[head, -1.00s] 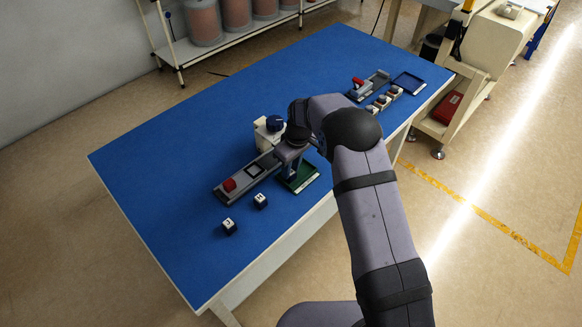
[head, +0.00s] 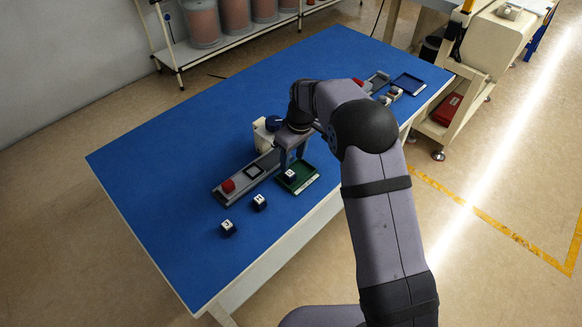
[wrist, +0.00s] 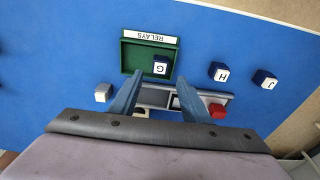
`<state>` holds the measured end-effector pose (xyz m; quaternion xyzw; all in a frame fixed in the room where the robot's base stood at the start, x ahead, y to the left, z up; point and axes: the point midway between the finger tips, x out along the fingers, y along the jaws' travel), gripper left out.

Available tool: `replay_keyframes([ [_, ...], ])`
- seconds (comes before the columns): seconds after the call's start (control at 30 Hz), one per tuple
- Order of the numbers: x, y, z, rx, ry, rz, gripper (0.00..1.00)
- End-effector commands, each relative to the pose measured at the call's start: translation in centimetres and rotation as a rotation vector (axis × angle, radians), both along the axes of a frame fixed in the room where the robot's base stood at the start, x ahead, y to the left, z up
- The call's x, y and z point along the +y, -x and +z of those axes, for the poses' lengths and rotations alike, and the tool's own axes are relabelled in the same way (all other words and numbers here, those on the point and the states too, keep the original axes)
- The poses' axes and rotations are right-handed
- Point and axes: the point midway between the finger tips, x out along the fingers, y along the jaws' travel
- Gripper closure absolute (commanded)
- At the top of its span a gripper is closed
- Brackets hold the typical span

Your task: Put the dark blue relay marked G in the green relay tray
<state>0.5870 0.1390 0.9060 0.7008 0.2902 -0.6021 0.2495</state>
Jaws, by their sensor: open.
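The dark blue relay marked G (wrist: 160,67) sits inside the green relay tray (wrist: 131,57), towards one corner, with its white lettered top up. The tray carries a white RELAYS label. In the head view the relay (head: 290,174) also shows in the tray (head: 307,181). My gripper (wrist: 160,78) is open and empty, its two fingers apart, behind and above the relay. In the head view my gripper (head: 288,158) is beside the tray, over the edge of the grey feeder track.
Relays H (wrist: 220,71) and J (wrist: 264,78) stand on the blue table outside the tray. A grey track (head: 237,182) with a red part (head: 228,186) and a white unit with a blue knob (head: 275,123) are close by. The table's left side is clear.

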Motion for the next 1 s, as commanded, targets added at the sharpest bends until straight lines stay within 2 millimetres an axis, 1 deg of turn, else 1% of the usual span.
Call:
replay_keyframes([
  [0.1, -0.3, 0.1, 2.1, -0.004, 0.0, 0.0, 0.57],
  [0.2, -0.4, 0.3, 3.6, -0.003, 0.0, 0.0, 0.57],
  [0.3, -0.5, 0.5, 4.8, -0.003, 0.0, 0.0, 0.57],
  [0.4, -0.6, 0.6, 5.5, -0.001, 0.001, 0.0, 0.57],
  [0.57, -0.7, 0.7, 6.1, 0.0, 0.0, 0.0, 0.57],
  [0.8, -0.9, 0.9, 6.2, 0.002, 0.001, -0.008, 0.57],
  [0.93, -1.9, 2.1, 6.5, 0.01, 0.004, -0.05, 0.57],
  [1.0, -2.9, 3.3, 6.7, 0.019, 0.007, -0.094, 0.57],
])
